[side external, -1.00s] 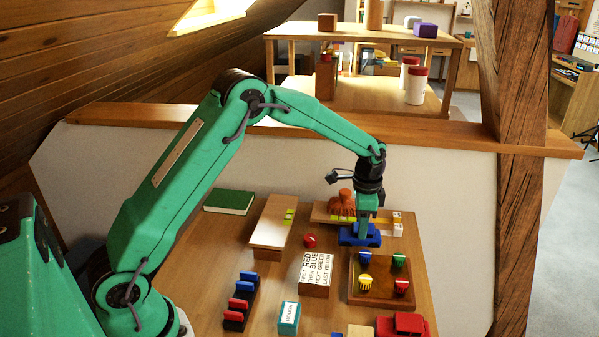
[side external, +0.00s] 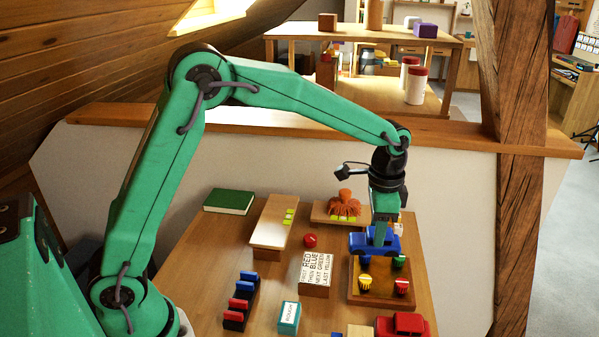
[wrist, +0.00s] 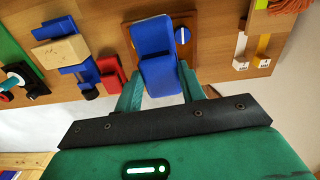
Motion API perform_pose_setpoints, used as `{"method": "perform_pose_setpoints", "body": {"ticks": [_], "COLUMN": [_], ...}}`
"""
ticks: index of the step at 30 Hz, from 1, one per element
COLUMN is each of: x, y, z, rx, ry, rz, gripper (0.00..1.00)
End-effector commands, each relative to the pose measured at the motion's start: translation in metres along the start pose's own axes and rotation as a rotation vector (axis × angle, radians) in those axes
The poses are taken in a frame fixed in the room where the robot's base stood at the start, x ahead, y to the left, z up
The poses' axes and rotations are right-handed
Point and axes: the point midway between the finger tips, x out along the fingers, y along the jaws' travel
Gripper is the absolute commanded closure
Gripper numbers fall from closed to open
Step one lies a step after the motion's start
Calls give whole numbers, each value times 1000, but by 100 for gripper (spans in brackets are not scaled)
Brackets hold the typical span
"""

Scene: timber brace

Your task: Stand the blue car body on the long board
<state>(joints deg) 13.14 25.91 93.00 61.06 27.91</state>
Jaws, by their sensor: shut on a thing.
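The blue car body (side external: 362,244) is between the fingers of my gripper (side external: 379,238), which is shut on it. In the wrist view the blue car body (wrist: 153,38) fills the space between the two green fingertips (wrist: 160,88). In the side view it hangs over the back part of the brown knob tray. A long pale board (side external: 268,234) lies to the left, apart from the car, with yellow-green marks along its right side. My fingers hide part of the car's side.
The knob tray (side external: 376,297) holds coloured knobs. A lettered block (side external: 316,268), red ball (side external: 310,240) and red car (side external: 402,326) are nearby. An orange figure (side external: 344,203) stands on another board (side external: 322,213) at the back. A green book (side external: 229,201) lies far left.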

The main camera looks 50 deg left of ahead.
Motion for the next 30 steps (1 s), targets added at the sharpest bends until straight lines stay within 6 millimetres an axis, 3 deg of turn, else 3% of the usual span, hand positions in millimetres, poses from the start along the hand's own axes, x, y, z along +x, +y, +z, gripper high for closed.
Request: {"method": "perform_pose_setpoints", "body": {"ticks": [20,26,30], "x": [-2,-10,-21], "y": [-3,-19,-37], "z": [4,26,56], "rx": [-14,-104,-221], "ry": [0,1,2], "rz": [0,0,-1], "gripper": [84,84,84]}}
